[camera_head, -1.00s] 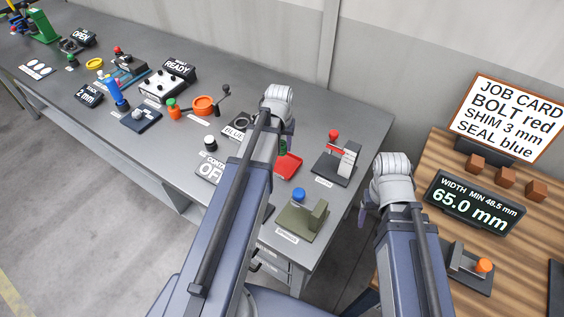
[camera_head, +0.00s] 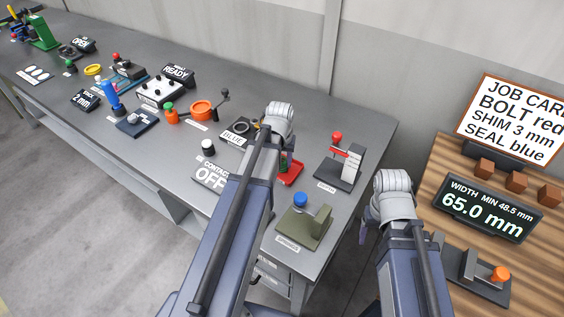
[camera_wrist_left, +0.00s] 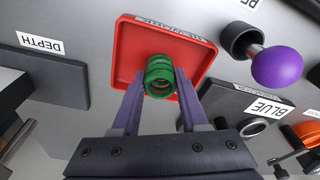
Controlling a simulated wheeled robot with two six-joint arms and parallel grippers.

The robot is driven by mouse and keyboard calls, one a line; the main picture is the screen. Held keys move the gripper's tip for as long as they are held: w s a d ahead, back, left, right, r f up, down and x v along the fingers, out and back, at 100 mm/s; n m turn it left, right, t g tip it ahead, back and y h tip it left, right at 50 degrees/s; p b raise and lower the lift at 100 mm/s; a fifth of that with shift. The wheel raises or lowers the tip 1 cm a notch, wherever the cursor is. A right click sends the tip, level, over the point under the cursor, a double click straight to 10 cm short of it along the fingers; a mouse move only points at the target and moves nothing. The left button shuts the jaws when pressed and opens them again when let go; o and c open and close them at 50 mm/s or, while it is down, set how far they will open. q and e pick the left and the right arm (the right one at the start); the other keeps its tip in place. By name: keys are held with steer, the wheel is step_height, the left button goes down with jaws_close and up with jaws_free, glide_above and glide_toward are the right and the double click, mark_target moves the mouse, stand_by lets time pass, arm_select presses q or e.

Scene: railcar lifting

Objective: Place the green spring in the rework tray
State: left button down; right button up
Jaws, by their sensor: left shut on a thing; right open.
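The green spring (camera_wrist_left: 159,77) is between the two purple fingertips of my left gripper (camera_wrist_left: 160,88) in the left wrist view. My left gripper is shut on it, and it is over the red tray (camera_wrist_left: 127,60). Whether the spring touches the tray floor I cannot tell. In the head view the spring (camera_head: 284,162) is a small green patch beside the red tray (camera_head: 293,175), partly hidden by my left arm. My right gripper (camera_head: 368,222) is open and empty, low between the two tables.
A depth stand (camera_head: 340,165) is right of the tray, and an olive spring stand (camera_head: 305,226) with a blue knob is in front. In the left wrist view a purple knob (camera_wrist_left: 277,67) and the BLUE plate (camera_wrist_left: 245,103) are close by on the right.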

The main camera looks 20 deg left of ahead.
arm_select(q)
steer(key=shift+f, duration=0.15)
steer(key=shift+c, duration=2.2)
jaws_free()
step_height(320, 180, up, 12)
steer(key=s+p, duration=0.2)
steer(key=p, duration=1)
steer(key=s+d+m, duration=0.2)
steer(key=s+d, duration=0.2)
steer(key=d, duration=0.3)
steer(key=s+d+m+g, duration=0.1)
steer(key=s+d+m, duration=0.1)
steer(key=s+d, duration=0.2)
steer(key=s+d+m+g, duration=0.1)
steer(key=s+d, duration=0.3)
steer(key=d, duration=0.6)
steer(key=shift+s+d+m+y, duration=0.3)
steer(key=shift+d+m+y, duration=0.1)
steer(key=shift+m, duration=0.5)
